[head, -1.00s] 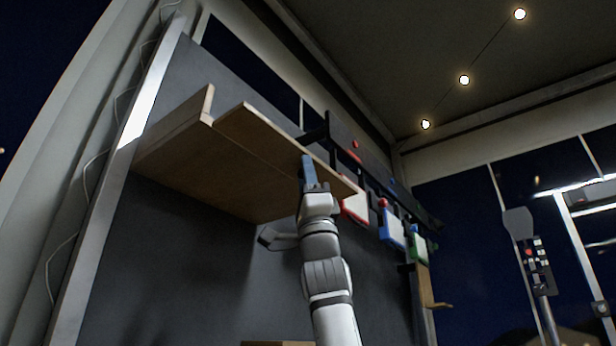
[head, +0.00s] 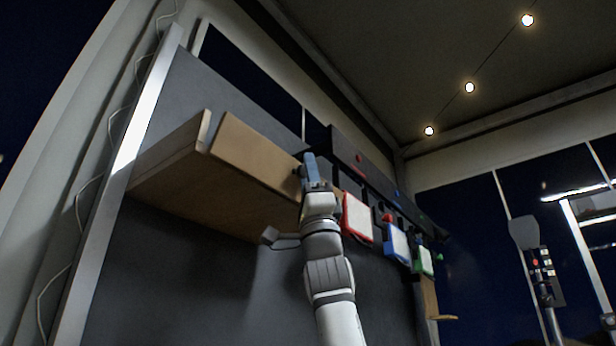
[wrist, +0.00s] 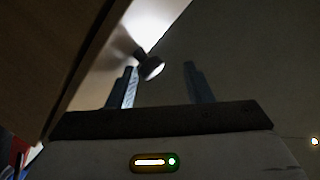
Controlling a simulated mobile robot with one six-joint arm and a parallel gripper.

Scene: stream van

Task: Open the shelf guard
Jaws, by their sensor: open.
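The shelf guard (head: 255,154) is a light wooden panel along the front of the wall shelf, its face steeply tilted in the head view. A small dark knob (head: 299,171) shows near its right end, beside my gripper (head: 309,163). In the wrist view the knob (wrist: 152,67) sticks out from a brightly lit surface, between the open blue-grey fingers of my gripper (wrist: 160,86) in the picture. I cannot tell whether either finger touches the knob. My arm hides part of the guard's right end.
The shelf underside (head: 205,195) is brown wood on a dark wall panel. To the right, a black rail (head: 360,160) carries red, blue (head: 397,244) and green framed items close to my arm. A pole with a control box (head: 546,270) stands farther right.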

